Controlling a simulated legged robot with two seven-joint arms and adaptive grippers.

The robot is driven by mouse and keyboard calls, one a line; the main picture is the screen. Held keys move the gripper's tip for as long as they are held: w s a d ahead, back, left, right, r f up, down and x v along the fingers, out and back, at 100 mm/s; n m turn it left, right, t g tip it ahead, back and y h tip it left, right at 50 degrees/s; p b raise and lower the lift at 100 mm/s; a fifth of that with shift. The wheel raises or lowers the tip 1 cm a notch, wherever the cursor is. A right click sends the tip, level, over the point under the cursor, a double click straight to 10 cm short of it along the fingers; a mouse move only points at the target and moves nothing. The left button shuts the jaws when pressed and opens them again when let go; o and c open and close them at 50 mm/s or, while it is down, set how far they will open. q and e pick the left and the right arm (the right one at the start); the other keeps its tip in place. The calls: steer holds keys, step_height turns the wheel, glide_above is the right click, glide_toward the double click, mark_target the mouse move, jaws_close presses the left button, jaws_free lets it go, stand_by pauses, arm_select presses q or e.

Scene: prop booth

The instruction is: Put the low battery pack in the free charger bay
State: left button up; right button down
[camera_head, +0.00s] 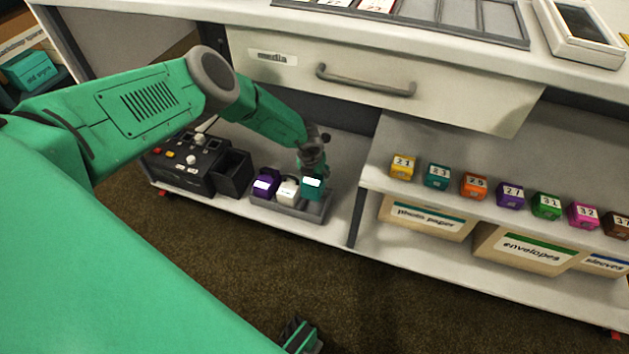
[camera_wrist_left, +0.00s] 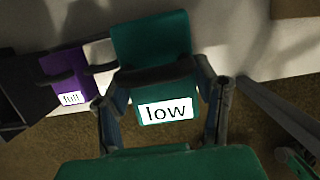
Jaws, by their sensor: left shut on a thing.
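My left gripper (camera_head: 313,172) is shut on the teal battery pack (camera_head: 312,188), at the right end of a grey holder (camera_head: 287,208) on the low shelf. In the left wrist view, the fingers of the left gripper (camera_wrist_left: 158,85) are on both sides of the teal pack (camera_wrist_left: 150,40), whose label reads "low". Whether the pack is clear of the holder I cannot tell. A purple pack (camera_head: 265,184) and a white pack (camera_head: 288,189) stand to its left; the purple pack (camera_wrist_left: 70,75) is labelled "full". A green and dark part at the bottom edge may be my right gripper (camera_head: 299,337); its fingers are unclear.
A black device (camera_head: 185,163) with knobs and a dark open box (camera_head: 233,174) stand left of the holder. A closed drawer (camera_head: 380,85) overhangs the shelf. An upright divider (camera_head: 358,215) stands right, beside numbered cubes (camera_head: 473,186) and cardboard boxes (camera_head: 430,218).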

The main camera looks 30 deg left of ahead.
arm_select(q)
steer(key=shift+w+d, duration=0.1)
steer(key=shift+d, duration=0.1)
steer(key=shift+f+b, duration=0.25)
steer(key=shift+b, duration=0.1)
steer(key=shift+a+f+b, duration=0.15)
steer(key=shift+f+b, duration=0.35)
steer(key=shift+f, duration=0.2)
steer(key=shift+a+f+b, duration=0.1)
steer(key=shift+f+b, duration=0.35)
steer(key=shift+f, duration=0.2)
steer(key=shift+d+f+b, duration=0.15)
steer(key=shift+f+b, duration=0.4)
steer(key=shift+f, duration=0.1)
steer(key=shift+s, duration=0.2)
steer(key=shift+f, duration=0.25)
steer(key=shift+f, duration=2.05)
steer(key=shift+f, duration=0.1)
